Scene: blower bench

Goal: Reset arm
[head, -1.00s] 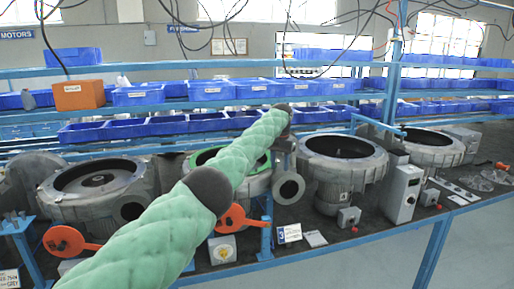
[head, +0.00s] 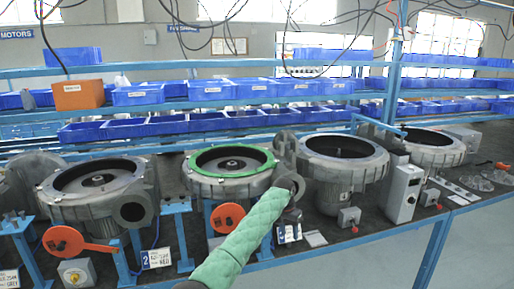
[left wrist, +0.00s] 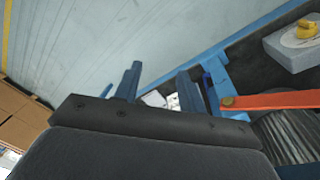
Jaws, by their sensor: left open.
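My left arm, in a green quilted sleeve, comes up from the bottom of the head view. It bends over at a dark wrist, and my left gripper (head: 290,228) hangs at the bench's front edge, partly hidden by the sleeve. In the left wrist view the two dark fingers (left wrist: 158,82) are spread apart with nothing held between them. White cards on the bench show beyond them. My right gripper is in neither view.
A blower with a green ring (head: 232,160) stands just left of my wrist, with an orange disc (head: 228,217) before it. Other blowers (head: 97,178) (head: 345,153) line the bench. An orange lever (left wrist: 275,101) lies right of the fingers. Open floor (head: 440,258) is at front right.

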